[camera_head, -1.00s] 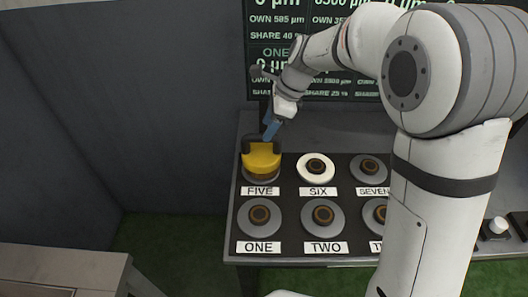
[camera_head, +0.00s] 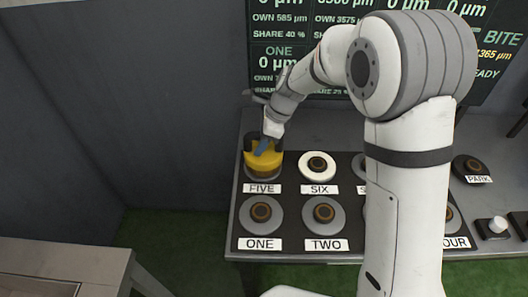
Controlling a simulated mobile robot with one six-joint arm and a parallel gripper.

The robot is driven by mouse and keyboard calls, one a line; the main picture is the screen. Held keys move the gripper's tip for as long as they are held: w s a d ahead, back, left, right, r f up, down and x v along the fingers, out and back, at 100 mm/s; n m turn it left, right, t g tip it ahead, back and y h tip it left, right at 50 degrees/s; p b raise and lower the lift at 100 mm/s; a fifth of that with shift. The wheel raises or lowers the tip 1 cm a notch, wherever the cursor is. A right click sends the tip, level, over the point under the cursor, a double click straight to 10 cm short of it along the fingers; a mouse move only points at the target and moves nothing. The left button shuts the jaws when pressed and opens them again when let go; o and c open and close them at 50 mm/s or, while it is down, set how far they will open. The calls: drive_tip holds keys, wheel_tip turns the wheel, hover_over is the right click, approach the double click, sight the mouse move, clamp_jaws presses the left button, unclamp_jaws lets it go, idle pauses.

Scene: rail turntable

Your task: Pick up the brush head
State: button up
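What looks like the brush head, a yellow block (camera_head: 262,163) with a dark handle on top, stands on the pad labelled FIVE at the back left of the table. My gripper (camera_head: 262,148) reaches down to it from above, with its blue finger at the dark handle. The finger overlaps the handle in the picture, and I cannot tell whether it touches. The far finger and the gap between the fingers are hidden, so I cannot see whether the gripper is open or shut.
A white disc (camera_head: 317,167) sits on pad SIX. Grey pads ONE (camera_head: 261,212) and TWO (camera_head: 324,213) lie in front. My arm hides several pads at right. A PARK pad (camera_head: 472,168) and a white button (camera_head: 498,224) are beyond it. A display board (camera_head: 290,40) stands behind.

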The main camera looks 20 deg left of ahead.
clamp_jaws()
drive_tip(key=shift+r, duration=0.1)
idle(1.1)
